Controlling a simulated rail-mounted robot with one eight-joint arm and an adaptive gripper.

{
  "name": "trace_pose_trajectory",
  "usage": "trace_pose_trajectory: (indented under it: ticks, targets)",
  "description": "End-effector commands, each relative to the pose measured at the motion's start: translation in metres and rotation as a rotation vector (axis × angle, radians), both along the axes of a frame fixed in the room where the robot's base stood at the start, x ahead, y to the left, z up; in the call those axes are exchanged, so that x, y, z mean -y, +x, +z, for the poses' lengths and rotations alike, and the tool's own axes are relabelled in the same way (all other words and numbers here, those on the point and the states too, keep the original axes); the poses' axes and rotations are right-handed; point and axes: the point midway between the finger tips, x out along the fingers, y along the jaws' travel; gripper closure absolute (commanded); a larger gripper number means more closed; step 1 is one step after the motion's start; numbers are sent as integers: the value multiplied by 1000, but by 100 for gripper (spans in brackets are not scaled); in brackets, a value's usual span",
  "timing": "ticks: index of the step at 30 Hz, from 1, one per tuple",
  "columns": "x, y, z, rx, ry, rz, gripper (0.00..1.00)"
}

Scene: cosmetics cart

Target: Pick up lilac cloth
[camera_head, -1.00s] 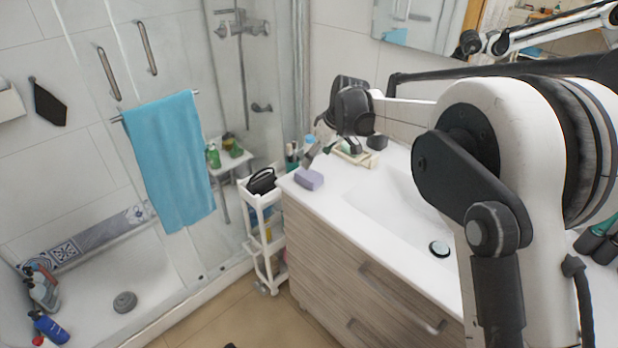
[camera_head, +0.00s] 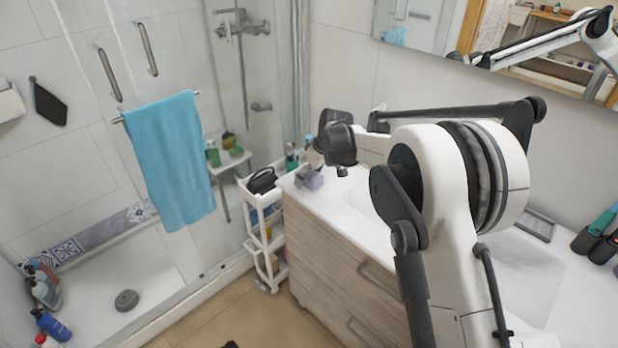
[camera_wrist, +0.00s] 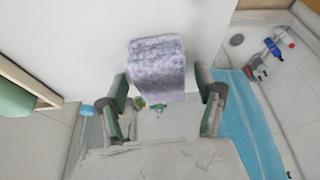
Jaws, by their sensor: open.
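The lilac cloth (camera_head: 314,181) is a small folded block near the left end of the white counter. In the wrist view the cloth (camera_wrist: 157,67) lies ahead of my gripper (camera_wrist: 165,92), with its near part between the two fingertips. In the head view my gripper (camera_head: 306,176) is over the counter at the cloth and hides part of it. The jaws are open, with one finger on either side of the cloth. I cannot tell whether they touch it.
The white counter (camera_head: 352,212) has a sink, partly hidden by my arm. A white cart (camera_head: 262,245) with bottles stands against its left end. A blue towel (camera_head: 172,160) hangs on the shower glass. Dark containers (camera_head: 590,242) stand at the right.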

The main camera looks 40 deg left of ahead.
Motion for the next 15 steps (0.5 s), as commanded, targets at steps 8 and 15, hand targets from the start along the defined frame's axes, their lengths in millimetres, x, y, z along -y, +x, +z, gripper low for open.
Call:
trace_pose_trajectory:
  ticks: [8,15]
  targets:
    - [0,0,0,0,0,0,47]
    - [0,0,0,0,0,0,79]
